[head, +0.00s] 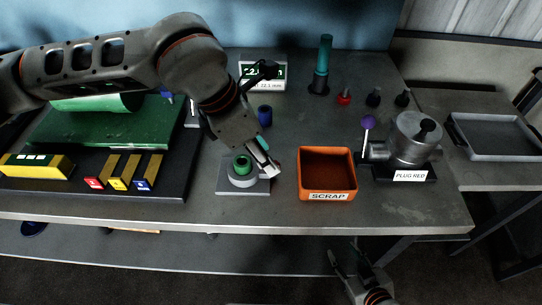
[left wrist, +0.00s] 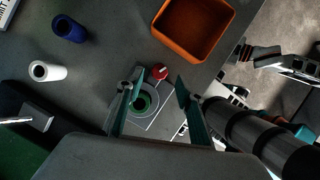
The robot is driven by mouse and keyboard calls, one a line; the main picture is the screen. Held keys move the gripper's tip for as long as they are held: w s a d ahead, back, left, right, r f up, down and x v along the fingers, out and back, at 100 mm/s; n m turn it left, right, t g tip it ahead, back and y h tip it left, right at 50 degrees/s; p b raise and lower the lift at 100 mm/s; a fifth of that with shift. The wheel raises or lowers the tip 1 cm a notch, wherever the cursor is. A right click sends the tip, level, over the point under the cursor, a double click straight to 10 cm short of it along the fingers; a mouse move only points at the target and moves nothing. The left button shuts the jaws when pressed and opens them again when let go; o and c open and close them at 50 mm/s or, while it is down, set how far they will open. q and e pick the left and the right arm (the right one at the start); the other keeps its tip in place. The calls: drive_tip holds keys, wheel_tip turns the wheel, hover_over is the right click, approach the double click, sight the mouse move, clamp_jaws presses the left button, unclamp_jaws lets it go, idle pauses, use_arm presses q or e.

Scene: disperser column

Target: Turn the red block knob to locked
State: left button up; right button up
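A small red knob (left wrist: 159,71) shows in the left wrist view, at the edge of a grey block (head: 225,188) with a round collar. A green ring (head: 242,165) sits in the collar. My left gripper (left wrist: 154,84) is open over the block, its fingers apart on either side of the knob; I cannot tell whether they touch it. In the head view my left gripper (head: 264,166) is over the block's right side, and the knob is not visible there. My right gripper (head: 342,248) is open and empty, low in front of the table edge.
An orange scrap bin (head: 327,174) stands right of the block. Beyond it is a metal pot (head: 412,140) labelled "PLUG RED", with a purple-knobbed lever (head: 368,122). A blue cylinder (head: 265,115) stands behind, and a green-topped station (head: 115,128) lies left.

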use_arm(q)
drive_tip(key=shift+x, duration=1.85)
clamp_jaws()
drive_tip(key=shift+w+f+m+b, duration=0.15)
drive_tip(key=shift+m+b, duration=0.35)
drive_tip(key=shift+b, duration=0.5)
drive_tip(key=shift+m, duration=0.3)
drive_tip(key=shift+r+g, duration=0.2)
drive_tip(key=shift+g, duration=0.1)
unclamp_jaws()
